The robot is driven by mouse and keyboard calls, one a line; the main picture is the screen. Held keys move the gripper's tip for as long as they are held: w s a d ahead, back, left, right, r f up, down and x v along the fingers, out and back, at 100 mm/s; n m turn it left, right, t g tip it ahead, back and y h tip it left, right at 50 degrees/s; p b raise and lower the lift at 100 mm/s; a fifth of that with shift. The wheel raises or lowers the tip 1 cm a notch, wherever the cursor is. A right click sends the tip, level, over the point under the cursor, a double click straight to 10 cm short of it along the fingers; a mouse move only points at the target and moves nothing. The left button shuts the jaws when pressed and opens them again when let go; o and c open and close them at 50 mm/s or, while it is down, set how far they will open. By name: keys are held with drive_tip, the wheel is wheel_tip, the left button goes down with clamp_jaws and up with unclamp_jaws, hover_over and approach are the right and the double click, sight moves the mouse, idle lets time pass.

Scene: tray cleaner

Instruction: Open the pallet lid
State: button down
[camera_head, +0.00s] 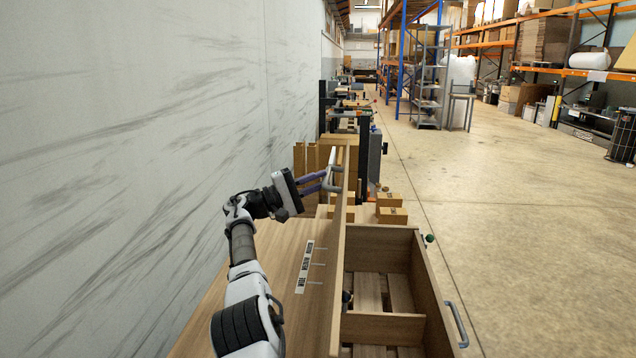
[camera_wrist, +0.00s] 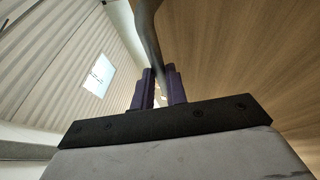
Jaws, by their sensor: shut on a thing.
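The pallet lid (camera_head: 341,235) is a wooden panel standing nearly upright, seen almost edge-on in the head view. It stands along the left side of an open wooden box (camera_head: 388,327), whose slatted floor is visible. My gripper (camera_head: 322,182) is at the far upper part of the lid, on its left side. Its purple fingers are shut on the grey bar handle (camera_head: 333,178) of the lid. In the wrist view, the handle (camera_wrist: 148,35) runs down between the fingertips (camera_wrist: 161,90), with the wooden lid face (camera_wrist: 235,50) on the right.
A pale marbled wall (camera_head: 140,150) runs close along the left of my arm. A label strip (camera_head: 304,268) shows on wood left of the lid. Small cardboard boxes (camera_head: 391,208) stand beyond the box. Open floor (camera_head: 520,230) lies to the right.

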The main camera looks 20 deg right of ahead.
drive_tip(key=shift+w+a+r, duration=0.15)
drive_tip(key=shift+a+r, duration=0.1)
drive_tip(key=shift+r, duration=0.45)
drive_tip(key=c, duration=1.4)
unclamp_jaws()
drive_tip(key=shift+f, duration=0.15)
drive_tip(key=shift+d+f, duration=0.1)
drive_tip(key=shift+f, duration=0.05)
drive_tip(key=b+v, duration=0.4)
drive_tip(key=v, duration=0.8)
